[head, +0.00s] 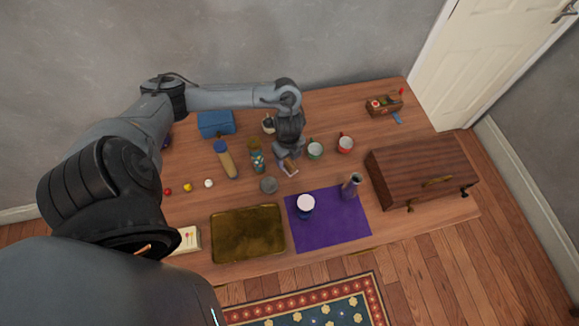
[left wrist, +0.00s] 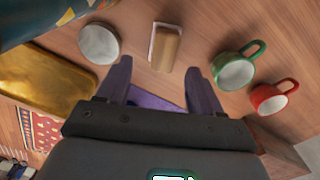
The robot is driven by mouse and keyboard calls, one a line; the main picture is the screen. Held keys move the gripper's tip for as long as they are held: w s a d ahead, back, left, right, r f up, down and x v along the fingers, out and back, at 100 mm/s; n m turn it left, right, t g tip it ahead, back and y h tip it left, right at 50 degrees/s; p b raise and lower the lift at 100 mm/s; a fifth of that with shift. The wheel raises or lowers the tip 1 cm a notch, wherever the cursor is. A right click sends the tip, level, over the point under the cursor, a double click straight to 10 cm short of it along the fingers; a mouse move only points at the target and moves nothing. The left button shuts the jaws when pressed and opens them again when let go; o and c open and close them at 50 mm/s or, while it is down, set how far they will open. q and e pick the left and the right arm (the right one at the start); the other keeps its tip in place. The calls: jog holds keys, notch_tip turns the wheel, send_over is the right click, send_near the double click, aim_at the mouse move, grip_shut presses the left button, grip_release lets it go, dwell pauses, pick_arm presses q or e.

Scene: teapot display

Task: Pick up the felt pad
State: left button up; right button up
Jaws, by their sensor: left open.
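A small tan block with a pale edge, which looks like the felt pad (head: 289,168), lies on the wooden table just below my left gripper (head: 286,157). In the left wrist view the felt pad (left wrist: 166,47) lies ahead of the fingers, roughly between their lines. My left gripper (left wrist: 160,82) is open there, its two fingers apart with nothing between them. In the head view the wrist hides part of the pad's surroundings. My right gripper is not in view.
A grey disc (head: 268,184) lies close to the pad on one side; a green mug (head: 315,150) and a red mug (head: 345,144) stand on the other. A patterned can (head: 256,158) is near. A purple mat (head: 345,225) and gold tray (head: 248,235) lie in front.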

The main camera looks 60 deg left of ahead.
aim_at(290, 164)
pick_arm(q)
jog(key=shift+w+f, duration=0.1)
jog(key=shift+f, duration=0.7)
jog(key=shift+w+f+b, duration=0.2)
jog(key=shift+f+b, duration=0.6)
jog(key=shift+f, duration=1.5)
jog(key=shift+a, duration=0.1)
jog(key=c, duration=1)
notch_tip(290, 164, up, 9)
jog(key=p, duration=0.3)
jog(key=shift+r, duration=0.55)
